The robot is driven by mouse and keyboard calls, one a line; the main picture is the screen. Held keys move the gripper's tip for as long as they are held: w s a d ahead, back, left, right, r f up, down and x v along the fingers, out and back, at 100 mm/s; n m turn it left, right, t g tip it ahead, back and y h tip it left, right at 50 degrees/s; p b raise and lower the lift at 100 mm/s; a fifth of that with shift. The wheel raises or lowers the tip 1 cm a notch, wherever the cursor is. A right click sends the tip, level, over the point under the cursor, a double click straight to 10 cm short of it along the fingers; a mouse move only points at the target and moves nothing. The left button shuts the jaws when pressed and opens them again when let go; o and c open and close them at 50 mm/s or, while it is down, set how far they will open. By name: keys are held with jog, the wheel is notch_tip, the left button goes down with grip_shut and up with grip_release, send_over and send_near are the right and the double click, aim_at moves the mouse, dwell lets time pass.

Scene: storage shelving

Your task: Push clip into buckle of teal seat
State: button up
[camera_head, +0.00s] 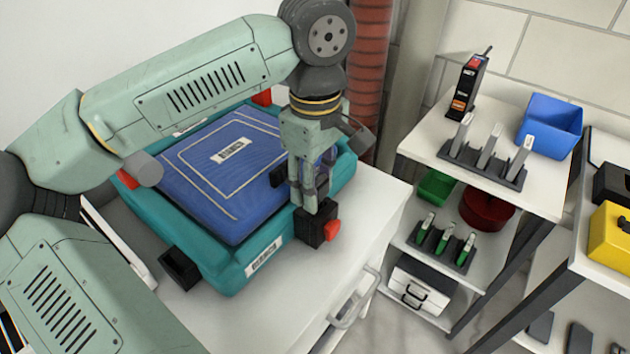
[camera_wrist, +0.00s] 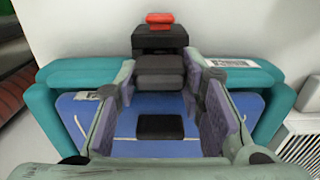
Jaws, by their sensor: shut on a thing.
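The teal seat (camera_head: 245,262) with a blue pad (camera_head: 215,175) lies on a white cabinet top. A black buckle (camera_head: 313,227) with a red button (camera_head: 333,230) sits at its front right edge; the buckle also shows at the top of the wrist view (camera_wrist: 160,38). My gripper (camera_head: 312,205) is shut on the dark grey clip (camera_wrist: 160,72), with one finger on each side of it. The clip is lined up with the buckle and appears against it; I cannot tell how deep it sits. My fingers mostly hide the clip in the head view.
A black block (camera_wrist: 160,127) shows over the blue pad. Another black fitting (camera_head: 180,268) is at the seat's front left. A drawer handle (camera_head: 355,300) juts from the cabinet. Shelving with a blue bin (camera_head: 549,124) stands at right, across a gap.

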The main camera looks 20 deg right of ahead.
jog(key=shift+f+b, duration=0.9)
jog(key=shift+f, duration=0.05)
dwell(0.7)
jog(key=o, duration=1.2)
jog(key=shift+o, duration=0.2)
jog(key=o, duration=0.5)
jog(key=shift+r, duration=0.1)
jog(key=shift+r+p, duration=2.8)
jog(key=shift+r, duration=1.15)
